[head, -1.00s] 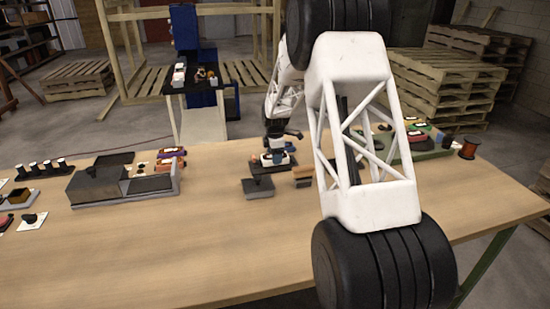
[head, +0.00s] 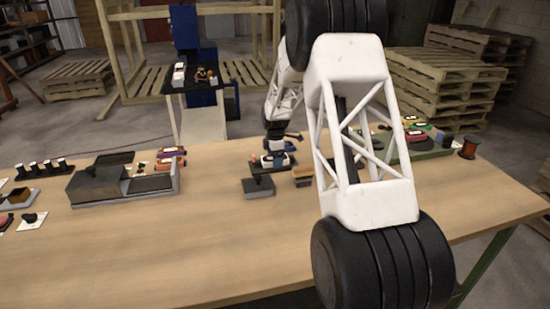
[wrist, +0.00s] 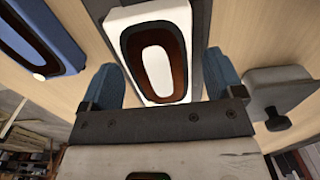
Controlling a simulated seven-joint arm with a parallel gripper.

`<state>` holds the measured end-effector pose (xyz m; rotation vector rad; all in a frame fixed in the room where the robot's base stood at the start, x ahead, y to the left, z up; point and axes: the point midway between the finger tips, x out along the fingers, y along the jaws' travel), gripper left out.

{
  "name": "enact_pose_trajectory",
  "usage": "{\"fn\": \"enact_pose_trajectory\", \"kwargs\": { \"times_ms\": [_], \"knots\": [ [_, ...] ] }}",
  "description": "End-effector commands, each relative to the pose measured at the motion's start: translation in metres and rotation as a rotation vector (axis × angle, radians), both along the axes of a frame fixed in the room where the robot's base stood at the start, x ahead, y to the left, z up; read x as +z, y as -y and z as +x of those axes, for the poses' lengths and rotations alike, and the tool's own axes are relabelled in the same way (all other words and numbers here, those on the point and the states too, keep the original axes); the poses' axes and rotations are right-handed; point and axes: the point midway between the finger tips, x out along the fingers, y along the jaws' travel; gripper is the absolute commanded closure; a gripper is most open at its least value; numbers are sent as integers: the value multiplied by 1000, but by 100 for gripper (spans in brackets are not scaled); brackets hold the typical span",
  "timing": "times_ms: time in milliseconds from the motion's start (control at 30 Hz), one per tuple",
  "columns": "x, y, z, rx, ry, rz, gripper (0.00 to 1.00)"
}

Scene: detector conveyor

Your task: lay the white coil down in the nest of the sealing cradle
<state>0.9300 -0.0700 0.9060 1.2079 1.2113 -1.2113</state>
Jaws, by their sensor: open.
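The white coil (wrist: 150,75), an oblong white frame with a dark brown ring and a white centre, lies on a dark grey strip that looks like the sealing cradle (wrist: 203,30). My gripper (wrist: 160,80) is open, with one blue fingertip on each side of the coil's near end. Gaps show between the fingers and the coil. I cannot tell whether the coil is fully seated in the nest.
A grey plate with a dark knob (wrist: 278,85) is close to the right finger. A blue oblong part (wrist: 38,35) is at the left. In the head view a grey tray-like fixture (head: 98,183) stands to the left, and a red spool (head: 468,148) at the right. The front tabletop is clear.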

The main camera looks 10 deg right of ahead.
Motion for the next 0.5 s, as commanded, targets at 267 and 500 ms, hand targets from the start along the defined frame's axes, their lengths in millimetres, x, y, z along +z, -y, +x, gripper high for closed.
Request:
{"fn": "enact_pose_trajectory", "kwargs": {
  "times_ms": [267, 500],
  "knots": [
    [10, 0, 0, 0, 1, 0, 13],
    [39, 0, 1, 0, 3, 0, 13]
  ]
}}
